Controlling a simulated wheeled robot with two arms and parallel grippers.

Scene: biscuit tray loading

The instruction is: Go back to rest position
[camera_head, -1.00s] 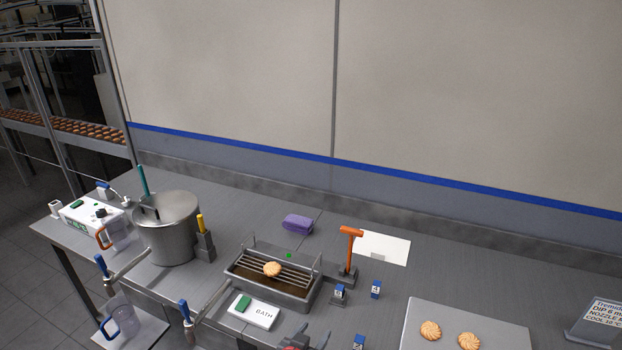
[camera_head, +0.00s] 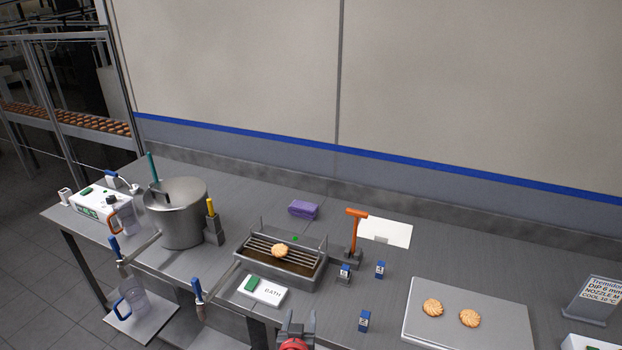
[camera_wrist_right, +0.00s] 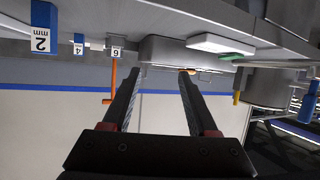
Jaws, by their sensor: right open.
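My right gripper (camera_head: 297,322) shows at the bottom middle of the head view, in front of the bench's front edge. In the right wrist view its two dark fingers (camera_wrist_right: 160,90) stand apart with nothing between them. A biscuit (camera_head: 280,250) lies on the wire rack (camera_head: 262,254) over the brown-filled bath. Two more biscuits (camera_head: 432,308) (camera_head: 470,318) lie on the grey tray (camera_head: 490,343) at the right. My left gripper does not show in the head view.
A steel pot (camera_head: 180,222), a white control box (camera_head: 100,203) and blue-handled tools stand at the left. Bare bench lies behind the tray.

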